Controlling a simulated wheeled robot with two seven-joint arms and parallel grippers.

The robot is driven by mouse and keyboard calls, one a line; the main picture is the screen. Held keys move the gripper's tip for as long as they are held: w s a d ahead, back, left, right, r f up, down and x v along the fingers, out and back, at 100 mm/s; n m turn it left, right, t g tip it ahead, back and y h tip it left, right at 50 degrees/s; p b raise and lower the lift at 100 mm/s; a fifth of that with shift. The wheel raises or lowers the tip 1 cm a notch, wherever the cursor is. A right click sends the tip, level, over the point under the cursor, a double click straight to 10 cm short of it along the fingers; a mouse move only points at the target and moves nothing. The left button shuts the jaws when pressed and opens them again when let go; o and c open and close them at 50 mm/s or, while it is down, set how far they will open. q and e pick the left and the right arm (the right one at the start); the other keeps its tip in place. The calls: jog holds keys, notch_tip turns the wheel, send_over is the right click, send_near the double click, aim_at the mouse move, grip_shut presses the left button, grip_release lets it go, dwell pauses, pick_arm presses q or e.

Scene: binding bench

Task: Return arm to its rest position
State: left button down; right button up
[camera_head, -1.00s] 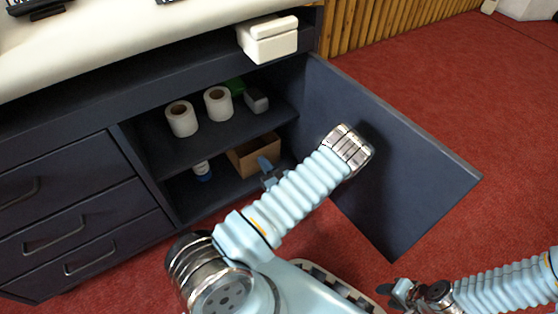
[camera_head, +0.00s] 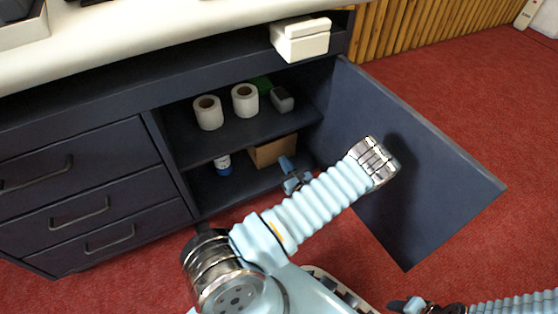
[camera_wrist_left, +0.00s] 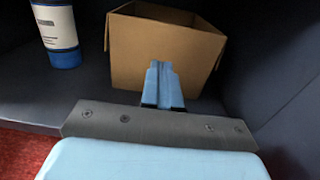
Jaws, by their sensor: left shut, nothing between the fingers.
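My left gripper (camera_head: 286,163) is shut and empty. It is in front of the open cabinet, by the lower shelf's opening, at the near side of a brown cardboard box (camera_head: 268,152). In the left wrist view the shut light-blue fingers (camera_wrist_left: 161,86) point toward the box (camera_wrist_left: 150,60), overlapping its front face; whether they touch it I cannot tell. My left arm crosses in front of the open cabinet door (camera_head: 430,170). My right gripper (camera_head: 408,305) is at the bottom edge, partly cut off, and its jaws are unclear.
A white bottle with a blue base (camera_head: 223,166) stands left of the box. Two white paper rolls (camera_head: 208,114) (camera_head: 245,100), a grey item (camera_head: 282,100) and a green item (camera_head: 262,85) are on the upper shelf. A white box (camera_head: 301,42) sits on the countertop's edge. Red floor is clear at right.

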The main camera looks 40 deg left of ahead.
pick_arm(q)
jog(key=p+v, duration=0.1)
jog(key=v, duration=0.8)
jog(key=shift+s+d, duration=0.2)
jog(key=shift+d, duration=0.15)
